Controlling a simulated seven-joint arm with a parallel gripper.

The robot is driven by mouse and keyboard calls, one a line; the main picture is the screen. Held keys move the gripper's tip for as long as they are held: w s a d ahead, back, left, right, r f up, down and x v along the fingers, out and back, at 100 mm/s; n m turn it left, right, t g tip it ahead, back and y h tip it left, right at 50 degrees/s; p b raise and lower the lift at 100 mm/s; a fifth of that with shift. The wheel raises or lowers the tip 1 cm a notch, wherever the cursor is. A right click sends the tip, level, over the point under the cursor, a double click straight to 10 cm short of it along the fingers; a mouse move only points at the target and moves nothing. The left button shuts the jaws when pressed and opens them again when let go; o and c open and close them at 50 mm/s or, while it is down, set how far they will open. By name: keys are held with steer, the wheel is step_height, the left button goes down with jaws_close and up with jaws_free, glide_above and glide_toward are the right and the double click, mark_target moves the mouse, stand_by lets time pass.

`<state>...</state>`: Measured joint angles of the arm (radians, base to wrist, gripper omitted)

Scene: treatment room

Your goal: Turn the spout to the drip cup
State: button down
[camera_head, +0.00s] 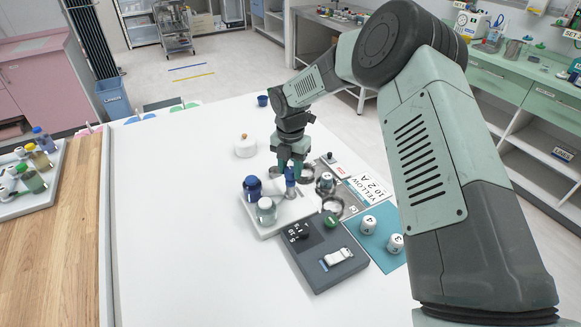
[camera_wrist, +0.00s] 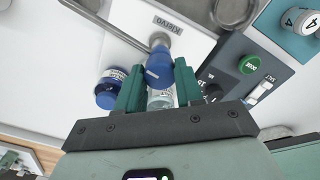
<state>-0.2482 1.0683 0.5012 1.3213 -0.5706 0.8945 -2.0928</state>
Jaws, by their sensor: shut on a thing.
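My gripper (camera_wrist: 160,88) has its green fingers on either side of a blue knob (camera_wrist: 158,68) above a white base plate (camera_wrist: 122,14). A thin metal tube, seemingly the spout (camera_wrist: 108,25), runs from beside the knob to the upper left of the wrist view. In the head view my gripper (camera_head: 290,168) points down at the blue knob (camera_head: 291,176) on the white plate (camera_head: 263,228). Round metal cups stand close by, one to the right (camera_head: 333,205) and one at the top of the wrist view (camera_wrist: 235,10); I cannot tell which is the drip cup.
A dark control box (camera_head: 318,265) with a green button is in front.

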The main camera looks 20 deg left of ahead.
steer(key=shift+n, duration=0.4)
steer(key=c, duration=0.7)
jaws_free()
step_height(320, 180, up, 11)
steer(key=shift+f, duration=0.1)
